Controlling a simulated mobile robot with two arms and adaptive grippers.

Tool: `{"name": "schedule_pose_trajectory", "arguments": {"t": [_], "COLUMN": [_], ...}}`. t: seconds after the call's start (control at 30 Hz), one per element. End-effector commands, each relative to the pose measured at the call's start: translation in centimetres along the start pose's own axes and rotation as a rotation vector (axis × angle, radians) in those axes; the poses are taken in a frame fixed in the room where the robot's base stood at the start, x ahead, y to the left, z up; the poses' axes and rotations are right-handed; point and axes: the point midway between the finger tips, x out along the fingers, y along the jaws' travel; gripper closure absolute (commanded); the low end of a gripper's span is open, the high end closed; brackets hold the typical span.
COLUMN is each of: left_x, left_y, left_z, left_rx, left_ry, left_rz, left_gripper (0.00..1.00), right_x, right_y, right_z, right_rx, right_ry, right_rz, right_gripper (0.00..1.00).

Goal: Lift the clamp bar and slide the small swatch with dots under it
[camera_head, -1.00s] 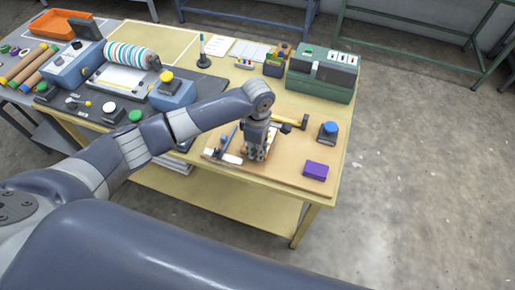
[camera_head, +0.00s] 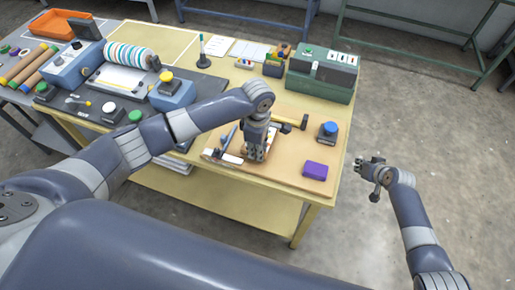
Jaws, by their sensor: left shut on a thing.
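My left gripper (camera_head: 256,154) points down over the tan board at the table's front right. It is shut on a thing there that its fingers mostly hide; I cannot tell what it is. White pieces with small coloured marks (camera_head: 268,141) show just beside the fingers, too small to tell whether one is the dotted swatch. A white strip with a dark end (camera_head: 231,157) lies left of the gripper. I cannot pick out the clamp bar. My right gripper (camera_head: 366,168) is off the table's right edge above the floor, apart from everything; its jaw opening is unclear.
The tan board (camera_head: 281,177) carries a purple block (camera_head: 315,170), a blue-topped item (camera_head: 328,132) and a hammer (camera_head: 294,121). A green toolbox (camera_head: 323,74) stands behind. A striped roller (camera_head: 131,55) and buttons are at left.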

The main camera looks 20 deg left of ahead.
Motion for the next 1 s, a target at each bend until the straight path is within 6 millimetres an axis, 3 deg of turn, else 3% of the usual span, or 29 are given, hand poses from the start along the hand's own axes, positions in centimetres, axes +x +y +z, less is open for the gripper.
{"name": "schedule_pose_trajectory", "arguments": {"t": [0.03,0.2,0.4,0.53,0.7,0.87,1.0], "left_x": [0.0,0.0,0.0,0.0,0.0,0.0,0.0], "left_y": [0.0,0.0,0.0,0.0,0.0,0.0,0.0], "left_z": [0.0,0.0,0.0,0.0,0.0,0.0,0.0], "left_rx": [0.000,0.000,0.000,0.000,0.000,0.000,0.000], "left_ry": [0.000,0.000,0.000,0.000,0.000,0.000,0.000], "left_rz": [0.000,0.000,0.000,0.000,0.000,0.000,0.000], "left_gripper": [1.00,1.00,1.00,1.00,1.00,1.00,1.00], "right_x": [-0.6,-3.0,-7.2,-9.6,-11.8,-12.3,-11.4], "right_y": [-0.5,-3.5,-9.3,-12.3,-14.4,-14.8,-14.7], "right_z": [-3.0,-10.6,-16.9,-18.4,-19.2,-19.1,-18.2], "right_rx": [-0.020,-0.118,-0.355,-0.505,-0.628,-0.667,-0.668], "right_ry": [0.023,0.043,-0.011,-0.065,-0.111,-0.128,-0.132], "right_rz": [-0.018,-0.100,-0.228,-0.296,-0.351,-0.367,-0.370], "right_gripper": [1.00,1.00,1.00,1.00,1.00,1.00,1.00]}}
